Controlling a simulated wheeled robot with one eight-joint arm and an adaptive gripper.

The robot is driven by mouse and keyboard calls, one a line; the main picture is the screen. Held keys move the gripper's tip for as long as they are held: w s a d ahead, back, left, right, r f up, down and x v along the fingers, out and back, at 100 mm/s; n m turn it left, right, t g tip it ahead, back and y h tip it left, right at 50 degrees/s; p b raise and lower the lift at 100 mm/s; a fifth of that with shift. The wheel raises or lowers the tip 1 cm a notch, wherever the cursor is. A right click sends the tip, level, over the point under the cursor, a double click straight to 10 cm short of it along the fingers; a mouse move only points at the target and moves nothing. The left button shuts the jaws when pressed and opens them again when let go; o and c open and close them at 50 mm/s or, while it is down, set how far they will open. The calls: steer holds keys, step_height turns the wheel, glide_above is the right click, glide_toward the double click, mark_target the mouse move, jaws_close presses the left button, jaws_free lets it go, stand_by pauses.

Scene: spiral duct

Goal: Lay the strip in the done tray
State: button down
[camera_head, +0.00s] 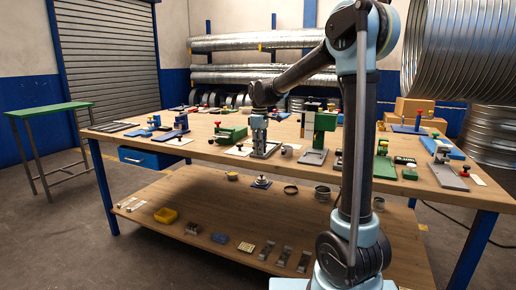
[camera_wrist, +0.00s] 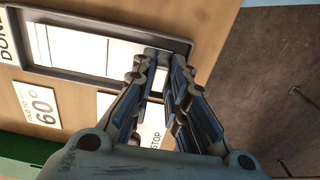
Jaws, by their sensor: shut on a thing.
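My gripper (camera_wrist: 166,62) is low over the right end of a shallow dark grey tray in the wrist view. The tray (camera_wrist: 72,76) has a raised rim, and a card beside it reads "DON", cut off by the picture edge. Pale metal lies inside the tray, crossed by thin lines. The fingers are close together on a strip (camera_wrist: 159,80), of which only a small bright part shows between them; the rest is hidden. I cannot tell whether the strip touches the tray floor. In the head view my gripper (camera_head: 261,145) is near the bench's front edge.
The bench edge and floor (camera_wrist: 270,90) are close on the wrist view's right.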

steer(key=c, duration=1.5)
jaws_free()
steer(key=o, duration=0.6)
steer(key=shift+s, duration=0.1)
steer(key=shift+c, duration=0.2)
steer(key=shift+r, duration=3.55)
steer(key=shift+s, duration=0.1)
